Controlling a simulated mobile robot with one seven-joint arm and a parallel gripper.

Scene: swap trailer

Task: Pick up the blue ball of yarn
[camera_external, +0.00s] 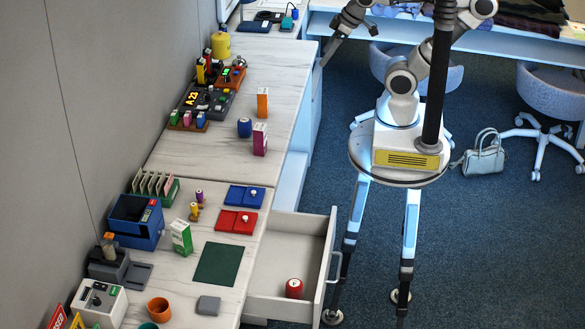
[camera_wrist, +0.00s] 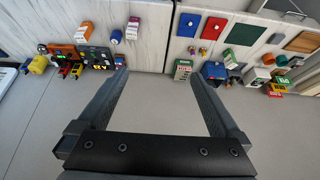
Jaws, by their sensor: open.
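I cannot make out a blue ball of yarn for certain in either view. A small round-sided blue object (camera_external: 244,127) stands on the white counter between an orange box and a magenta box. It looks more like a canister than yarn. A similar blue object shows in the wrist view (camera_wrist: 116,37). My gripper (camera_wrist: 155,72) is open and empty in the wrist view, with bare grey surface between its fingers. The counter items lie beyond the fingertips, apart from them.
A drawer (camera_external: 260,268) stands open with a red canister (camera_external: 294,288) inside. The counter holds an orange box (camera_external: 262,104), a magenta box (camera_external: 260,139), a blue bin (camera_external: 136,222) and a dark green mat (camera_external: 219,264). Folded cloths (camera_external: 528,17) lie on the back table. Chairs (camera_external: 551,92) stand at right.

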